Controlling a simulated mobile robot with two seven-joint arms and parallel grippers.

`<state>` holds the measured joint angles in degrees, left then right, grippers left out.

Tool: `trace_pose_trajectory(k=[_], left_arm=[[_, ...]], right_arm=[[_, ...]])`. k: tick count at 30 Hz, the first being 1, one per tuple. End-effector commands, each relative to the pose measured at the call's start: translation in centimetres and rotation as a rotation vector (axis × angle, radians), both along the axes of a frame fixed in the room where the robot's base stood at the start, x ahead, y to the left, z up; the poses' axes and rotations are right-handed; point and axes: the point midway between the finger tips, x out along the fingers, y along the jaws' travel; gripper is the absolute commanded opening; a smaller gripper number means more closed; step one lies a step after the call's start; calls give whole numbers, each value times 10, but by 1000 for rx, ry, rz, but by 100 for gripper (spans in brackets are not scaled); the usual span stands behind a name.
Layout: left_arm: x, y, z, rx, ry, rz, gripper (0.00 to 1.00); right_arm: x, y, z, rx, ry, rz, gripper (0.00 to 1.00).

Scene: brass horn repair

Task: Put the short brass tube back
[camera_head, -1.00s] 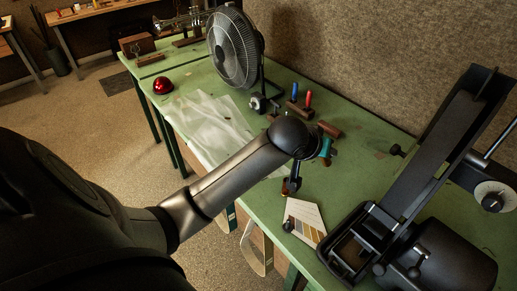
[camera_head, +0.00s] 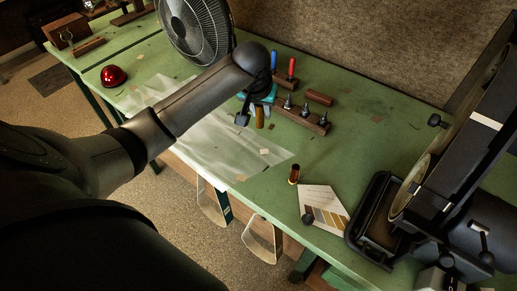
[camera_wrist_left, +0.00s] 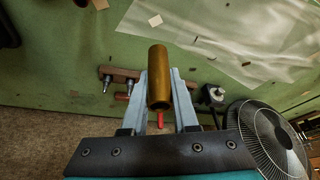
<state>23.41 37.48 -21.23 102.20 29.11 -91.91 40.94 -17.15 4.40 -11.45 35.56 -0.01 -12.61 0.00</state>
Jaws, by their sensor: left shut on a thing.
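My left gripper (camera_head: 251,109) is over the green bench, beside the wooden peg block. It is shut on the short brass tube (camera_head: 260,117), which also shows between the two fingers in the left wrist view (camera_wrist_left: 159,78). The tube is clear of the bench and its open end faces the wrist camera. The wooden peg block (camera_head: 318,126) bears several pointed metal pegs and lies just right of the gripper; it also shows in the left wrist view (camera_wrist_left: 122,73). My right gripper is not in view.
A small amber and dark cylinder (camera_head: 294,174) stands by a colour card (camera_head: 325,208). A fan (camera_head: 195,28) stands behind my left arm. Blue (camera_head: 273,60) and red (camera_head: 291,67) handles stand behind the block. A black machine (camera_head: 455,165) fills the right. A clear plastic sheet (camera_head: 215,150) covers the front middle.

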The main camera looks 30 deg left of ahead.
Motion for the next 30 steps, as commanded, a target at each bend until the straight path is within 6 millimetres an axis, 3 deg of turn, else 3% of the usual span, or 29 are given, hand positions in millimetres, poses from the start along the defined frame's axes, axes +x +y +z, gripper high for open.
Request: trace_pose_trajectory(k=[3, 12, 20, 25, 30], left_arm=[[-1, 0, -36, -1, 6, 1, 0], [-1, -1, -109, -1, 2, 0, 0], [0, -1, -133, -1, 0, 0, 0], [0, 0, -160, -1, 0, 1, 0], [0, -1, -168, 0, -2, -1, 0]], right_arm=[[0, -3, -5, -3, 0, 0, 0], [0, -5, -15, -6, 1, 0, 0], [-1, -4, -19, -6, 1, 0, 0], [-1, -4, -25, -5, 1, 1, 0], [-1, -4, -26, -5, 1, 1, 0]])
